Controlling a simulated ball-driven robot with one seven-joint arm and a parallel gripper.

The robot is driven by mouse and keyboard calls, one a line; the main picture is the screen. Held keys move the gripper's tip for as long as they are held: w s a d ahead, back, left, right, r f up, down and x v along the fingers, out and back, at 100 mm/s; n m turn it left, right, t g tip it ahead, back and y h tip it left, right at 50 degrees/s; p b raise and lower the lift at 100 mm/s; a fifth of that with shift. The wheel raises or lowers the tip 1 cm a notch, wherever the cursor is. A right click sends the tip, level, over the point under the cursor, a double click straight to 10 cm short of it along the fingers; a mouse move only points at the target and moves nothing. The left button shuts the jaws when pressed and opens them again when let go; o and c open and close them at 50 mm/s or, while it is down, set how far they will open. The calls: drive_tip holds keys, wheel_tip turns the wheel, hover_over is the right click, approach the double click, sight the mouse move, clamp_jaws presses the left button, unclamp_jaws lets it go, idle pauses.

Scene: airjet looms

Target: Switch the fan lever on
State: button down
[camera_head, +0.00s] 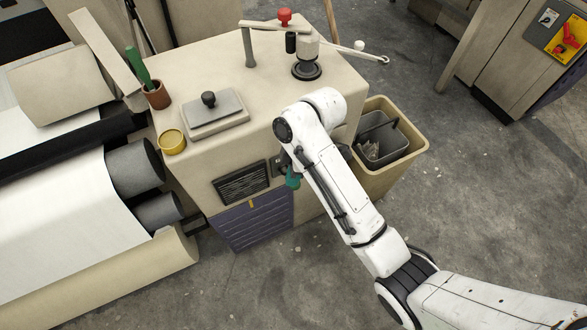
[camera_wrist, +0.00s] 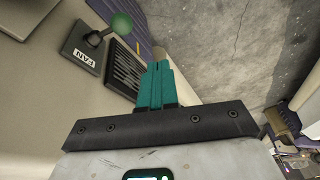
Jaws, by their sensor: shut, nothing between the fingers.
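The fan lever (camera_wrist: 110,30) shows in the wrist view at the upper left. It has a round green knob on a short stem from a dark plate with a white FAN label (camera_wrist: 84,57). In the head view my arm mostly hides the lever; only part of its plate may show. My gripper (camera_wrist: 155,66) has teal fingers, shut and empty, pointing along the cabinet face. In the picture its tips lie right of and below the knob, apart from it. In the head view the teal gripper (camera_head: 292,180) is at the cabinet's front face, partly behind my white arm.
The beige cabinet (camera_head: 210,80) carries a scale (camera_head: 214,113), a yellow tin (camera_head: 172,141) and a brown pot (camera_head: 157,97). A vent grille (camera_head: 241,184) is beside the lever. A beige bin (camera_head: 408,151) stands at the right. Open concrete floor lies in front.

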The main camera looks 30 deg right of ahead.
drive_tip(key=w+d+r+n+g+p, duration=0.1)
drive_tip(key=w+d+r+n, duration=0.2)
drive_tip(key=w+r, duration=0.3)
drive_tip(key=shift+d+n+h, duration=0.35)
drive_tip(key=shift+n+h, duration=0.05)
drive_tip(key=shift+n, duration=0.5)
drive_tip(key=shift+w+f, duration=0.1)
drive_tip(key=shift+f, duration=0.1)
drive_tip(key=b+x, duration=0.1)
drive_tip(key=x, duration=0.3)
drive_tip(key=b+x, duration=0.2)
drive_tip(key=x, duration=0.2)
drive_tip(key=d+b+x, duration=0.1)
drive_tip(key=b+x, duration=0.1)
drive_tip(key=x, duration=0.2)
drive_tip(key=shift+s+f, duration=0.1)
drive_tip(key=shift+s, duration=0.2)
drive_tip(key=shift+s+d+f, duration=0.1)
drive_tip(key=shift+f, duration=0.6)
drive_tip(key=shift+s+f, duration=0.1)
